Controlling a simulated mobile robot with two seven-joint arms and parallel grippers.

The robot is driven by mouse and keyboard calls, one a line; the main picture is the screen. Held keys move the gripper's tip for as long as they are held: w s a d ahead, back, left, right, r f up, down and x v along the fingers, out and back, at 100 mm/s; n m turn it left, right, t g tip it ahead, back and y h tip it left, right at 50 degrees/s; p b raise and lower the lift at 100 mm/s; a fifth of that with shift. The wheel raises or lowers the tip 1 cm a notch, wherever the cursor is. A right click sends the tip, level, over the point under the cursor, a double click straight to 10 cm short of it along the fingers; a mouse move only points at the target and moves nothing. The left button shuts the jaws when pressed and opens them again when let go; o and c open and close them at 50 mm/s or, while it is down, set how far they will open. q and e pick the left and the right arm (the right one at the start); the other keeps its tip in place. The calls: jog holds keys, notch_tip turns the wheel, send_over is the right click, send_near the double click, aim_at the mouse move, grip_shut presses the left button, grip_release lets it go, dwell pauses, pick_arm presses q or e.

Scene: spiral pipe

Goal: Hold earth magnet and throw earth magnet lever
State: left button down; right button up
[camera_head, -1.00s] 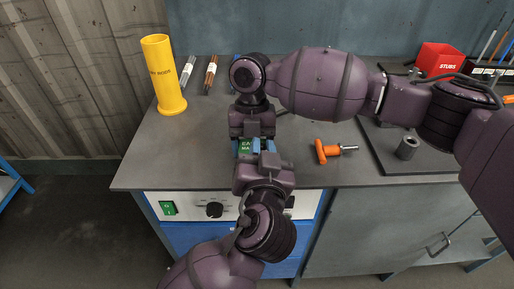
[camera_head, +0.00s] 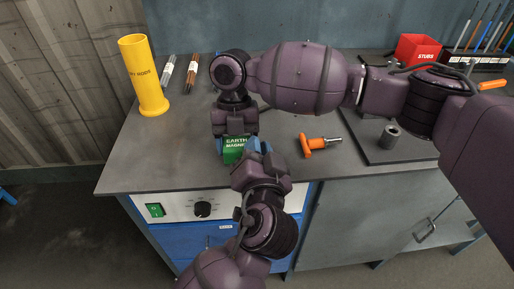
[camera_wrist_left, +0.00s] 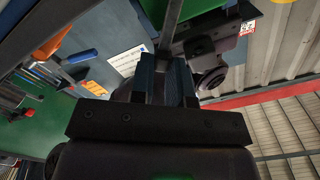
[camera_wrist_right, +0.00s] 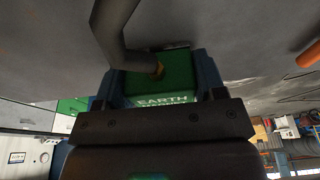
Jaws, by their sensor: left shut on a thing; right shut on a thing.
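The earth magnet (camera_head: 235,142) is a green block with white lettering, on the front part of the grey bench top. My right gripper (camera_head: 235,138) reaches down to it from behind and is shut on it; the right wrist view shows the block (camera_wrist_right: 160,84) between its blue fingers. A grey bent lever (camera_wrist_right: 116,30) rises from a brass pivot on the block. My left gripper (camera_head: 258,146) comes from the front, just right of the magnet. In the left wrist view its blue fingers are close together around the grey lever bar (camera_wrist_left: 172,24). The exact grip is partly hidden.
An orange-handled clamp (camera_head: 318,144) lies on the bench to the right. A grey cylinder (camera_head: 390,136) stands on a dark plate. A yellow tube (camera_head: 145,76) stands at the back left, with rods beside it. A red box (camera_head: 417,50) is at the back right.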

pick_arm(q)
jog(key=c, duration=1.1)
grip_release()
jog(key=s, duration=1.2)
pick_arm(e)
jog(key=o, duration=1.1)
jog(key=shift+r, duration=0.1)
